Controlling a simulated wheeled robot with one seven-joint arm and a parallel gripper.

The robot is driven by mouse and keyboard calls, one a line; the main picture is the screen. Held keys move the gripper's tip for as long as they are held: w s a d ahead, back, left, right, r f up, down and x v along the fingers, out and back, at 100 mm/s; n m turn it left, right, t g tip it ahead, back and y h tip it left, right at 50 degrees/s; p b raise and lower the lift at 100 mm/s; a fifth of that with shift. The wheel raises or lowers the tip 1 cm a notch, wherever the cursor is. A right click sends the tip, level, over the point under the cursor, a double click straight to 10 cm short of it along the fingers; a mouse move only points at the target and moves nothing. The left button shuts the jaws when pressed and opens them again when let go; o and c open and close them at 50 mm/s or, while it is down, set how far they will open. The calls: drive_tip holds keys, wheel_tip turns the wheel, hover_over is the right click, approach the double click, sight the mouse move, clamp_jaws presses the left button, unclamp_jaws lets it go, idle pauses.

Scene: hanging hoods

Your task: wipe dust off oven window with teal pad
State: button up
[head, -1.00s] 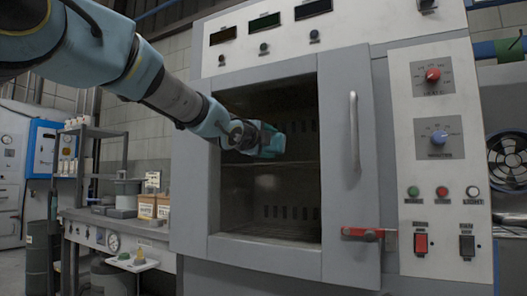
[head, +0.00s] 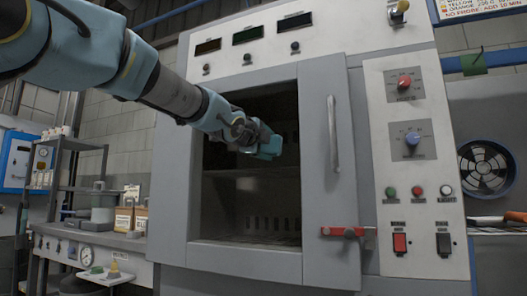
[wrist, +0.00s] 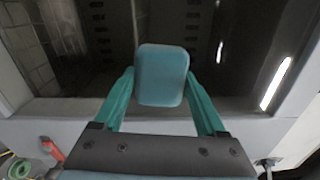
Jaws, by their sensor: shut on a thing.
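The oven window (head: 240,205) is a dark glass pane in a grey door, with racks and slotted walls showing through it. My gripper (head: 262,143) is in front of the upper right part of the window. Its teal fingers (wrist: 160,85) are shut on the teal pad (wrist: 162,65), a rounded block that also shows in the head view (head: 270,148). I cannot tell whether the pad touches the glass. I see no clear dust on the glass; a bright streak in the wrist view looks like a reflection.
The door has a vertical handle (head: 333,133) and a red latch (head: 345,232) right of the window. A panel with knobs and buttons (head: 415,150) is further right. A workbench (head: 95,248) with a gauge and boxes stands at the left.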

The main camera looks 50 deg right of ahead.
drive_tip(key=v, duration=0.6)
idle(0.5)
drive_tip(key=shift+v, duration=1.5)
